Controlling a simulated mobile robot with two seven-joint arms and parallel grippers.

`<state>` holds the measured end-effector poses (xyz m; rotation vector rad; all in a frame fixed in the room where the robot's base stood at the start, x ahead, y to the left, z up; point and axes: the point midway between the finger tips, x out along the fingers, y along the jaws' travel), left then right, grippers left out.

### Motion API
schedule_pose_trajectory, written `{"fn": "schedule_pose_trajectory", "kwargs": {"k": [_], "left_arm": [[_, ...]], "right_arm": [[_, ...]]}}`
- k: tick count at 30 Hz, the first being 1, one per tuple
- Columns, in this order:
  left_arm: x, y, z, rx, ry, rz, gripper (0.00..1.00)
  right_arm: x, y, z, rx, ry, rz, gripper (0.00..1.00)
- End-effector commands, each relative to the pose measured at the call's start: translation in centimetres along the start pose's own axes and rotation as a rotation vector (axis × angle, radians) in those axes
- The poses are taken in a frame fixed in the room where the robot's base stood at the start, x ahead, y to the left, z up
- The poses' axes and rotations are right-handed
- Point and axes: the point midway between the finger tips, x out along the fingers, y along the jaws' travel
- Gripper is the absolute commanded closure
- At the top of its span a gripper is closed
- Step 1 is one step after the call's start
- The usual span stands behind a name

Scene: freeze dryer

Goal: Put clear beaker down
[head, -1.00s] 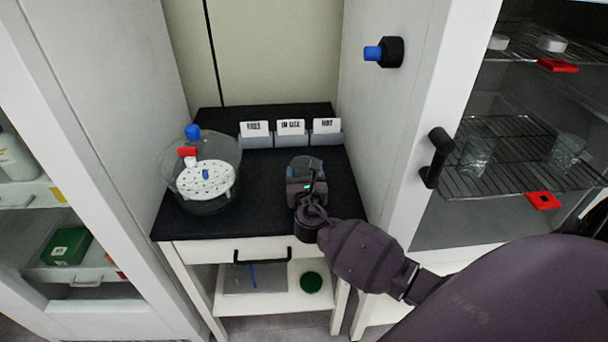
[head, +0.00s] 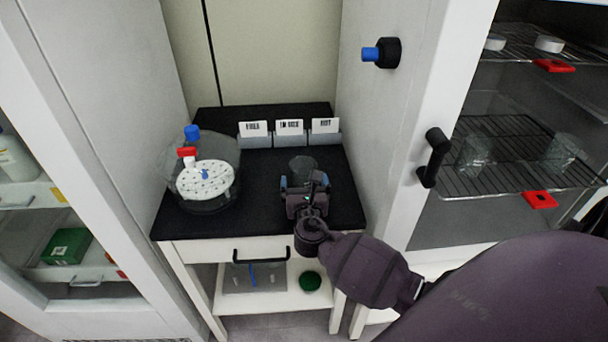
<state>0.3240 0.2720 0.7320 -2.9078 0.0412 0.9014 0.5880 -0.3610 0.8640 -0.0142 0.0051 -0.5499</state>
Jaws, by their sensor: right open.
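The clear beaker (head: 302,166) stands on the black top of the small table (head: 262,197), right of the glass desiccator. My right gripper (head: 304,181) is open just in front of the beaker, on its near side. Its blue-tipped fingers are spread apart, and the beaker shows beyond them. The gripper hides the beaker's lower near side, so I cannot tell whether they touch. My left gripper is not in view.
A glass desiccator (head: 215,203) with a white perforated plate stands at the table's left. Three labelled holders (head: 290,139) line the back. A cabinet with a black handle (head: 436,158) and wire shelves holding glassware (head: 474,156) is on the right. The table's middle is clear.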

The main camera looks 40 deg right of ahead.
Motion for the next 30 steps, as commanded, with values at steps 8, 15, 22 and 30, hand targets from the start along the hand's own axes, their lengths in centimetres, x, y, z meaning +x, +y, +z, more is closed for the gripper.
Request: {"fn": "schedule_pose_trajectory", "kwargs": {"k": [8,15,22,30], "left_arm": [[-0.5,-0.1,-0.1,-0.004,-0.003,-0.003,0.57],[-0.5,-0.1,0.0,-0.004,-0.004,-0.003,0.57],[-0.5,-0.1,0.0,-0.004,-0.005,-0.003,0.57],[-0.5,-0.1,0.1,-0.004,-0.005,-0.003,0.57]], "right_arm": [[-5.4,0.0,0.1,0.002,0.001,0.0,0.06],[-7.9,0.0,0.0,0.001,0.0,0.0,0.06],[-8.3,0.0,0.0,0.001,0.0,0.0,0.06],[-8.3,0.0,0.0,0.0,0.0,0.0,0.06]]}}
